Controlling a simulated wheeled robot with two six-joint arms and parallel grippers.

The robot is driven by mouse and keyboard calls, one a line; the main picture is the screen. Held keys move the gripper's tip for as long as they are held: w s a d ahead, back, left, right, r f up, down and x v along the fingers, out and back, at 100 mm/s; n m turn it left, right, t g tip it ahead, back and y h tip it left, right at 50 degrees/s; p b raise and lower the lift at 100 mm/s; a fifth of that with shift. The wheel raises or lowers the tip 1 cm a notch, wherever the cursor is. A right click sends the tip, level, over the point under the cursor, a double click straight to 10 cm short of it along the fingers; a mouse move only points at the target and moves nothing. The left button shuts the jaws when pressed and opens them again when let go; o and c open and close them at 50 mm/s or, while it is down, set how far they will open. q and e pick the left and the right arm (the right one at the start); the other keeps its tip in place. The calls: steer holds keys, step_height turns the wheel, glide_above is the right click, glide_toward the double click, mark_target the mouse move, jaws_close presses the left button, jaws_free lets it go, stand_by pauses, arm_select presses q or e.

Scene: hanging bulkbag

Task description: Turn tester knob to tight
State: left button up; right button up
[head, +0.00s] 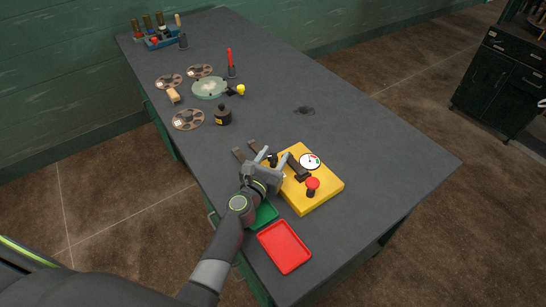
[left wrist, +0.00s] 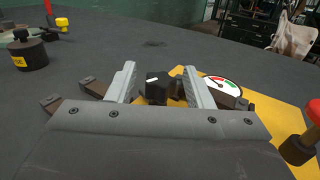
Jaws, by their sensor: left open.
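The yellow tester (head: 318,197) sits on the dark table, with a round dial gauge (head: 310,161) and a red-topped knob (head: 312,184) on its top. The gauge also shows in the left wrist view (left wrist: 222,86), with red and green marks. A black knob (left wrist: 157,87) with a white mark stands between the fingers of my left gripper (left wrist: 155,84). My left gripper is open around the black knob; I cannot tell whether either finger touches it. In the head view my left gripper (head: 274,160) is over the tester's far left part. My right gripper is not in view.
A red tray (head: 284,247) and a partly covered green tray (head: 264,216) lie at the table's near edge. A black weight (head: 223,115), reels (head: 188,119) and a glass dish (head: 209,88) stand farther back. The table right of the tester is clear.

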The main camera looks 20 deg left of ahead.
arm_select(q)
steer(key=c, duration=1)
